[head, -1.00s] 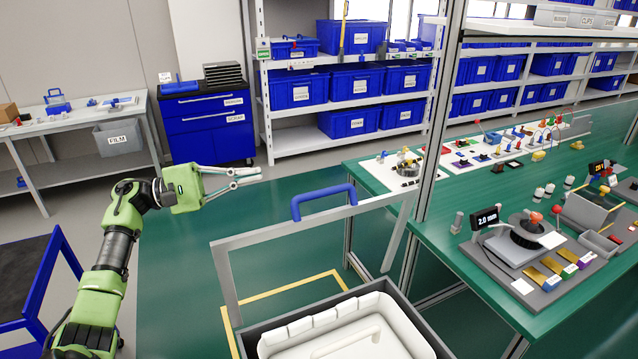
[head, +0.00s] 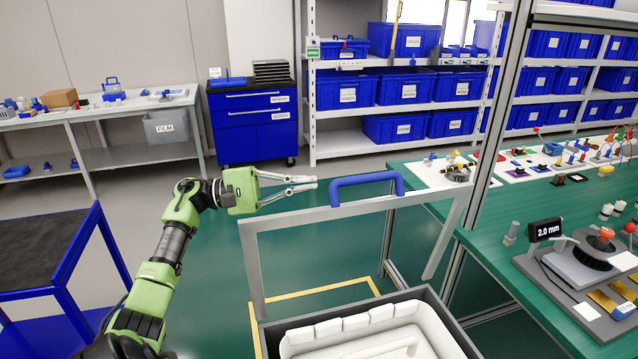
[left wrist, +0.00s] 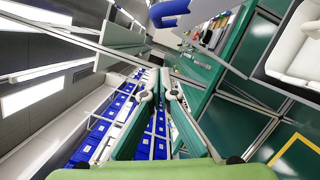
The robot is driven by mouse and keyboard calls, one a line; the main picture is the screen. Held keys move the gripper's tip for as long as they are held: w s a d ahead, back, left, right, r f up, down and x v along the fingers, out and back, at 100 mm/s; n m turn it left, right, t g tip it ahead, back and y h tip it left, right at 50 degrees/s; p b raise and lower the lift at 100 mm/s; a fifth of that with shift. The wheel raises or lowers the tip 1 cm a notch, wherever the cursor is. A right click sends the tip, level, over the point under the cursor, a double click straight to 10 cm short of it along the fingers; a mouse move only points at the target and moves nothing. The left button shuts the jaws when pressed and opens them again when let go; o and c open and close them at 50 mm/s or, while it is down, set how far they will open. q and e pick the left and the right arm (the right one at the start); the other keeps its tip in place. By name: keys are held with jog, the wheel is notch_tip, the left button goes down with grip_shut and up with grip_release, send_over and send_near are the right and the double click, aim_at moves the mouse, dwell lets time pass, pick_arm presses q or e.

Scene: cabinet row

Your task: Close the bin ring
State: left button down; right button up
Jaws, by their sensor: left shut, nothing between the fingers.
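The bin ring (head: 253,265) is a grey rectangular frame, raised and tilted above the bin. A blue handle (head: 366,186) sits on its top bar, and also shows at the top of the left wrist view (left wrist: 172,10). The dark-rimmed bin (head: 455,325) below holds a white liner (head: 350,335), which also shows at the upper right of the left wrist view (left wrist: 298,50). My left gripper (head: 314,183) is shut and empty, just left of the handle in the head view, with no visible contact. My right gripper is not in view.
A green worktable (head: 490,250) with several devices stands on the right, beside a grey upright post (head: 497,110). A blue cart (head: 85,250) is at the left. A blue drawer cabinet (head: 250,125) and shelves with blue bins stand behind. The floor between is clear.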

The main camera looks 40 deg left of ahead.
pick_arm(q)
jog(key=w+d+r+p, duration=0.2)
jog(key=w+d+p, duration=0.2)
jog(key=d, duration=0.5)
jog(key=shift+r+p, duration=0.35)
jog(key=shift+p, duration=0.8)
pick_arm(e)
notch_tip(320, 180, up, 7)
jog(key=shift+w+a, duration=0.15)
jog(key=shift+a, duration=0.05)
pick_arm(q)
jog(key=shift+w+a, duration=0.1)
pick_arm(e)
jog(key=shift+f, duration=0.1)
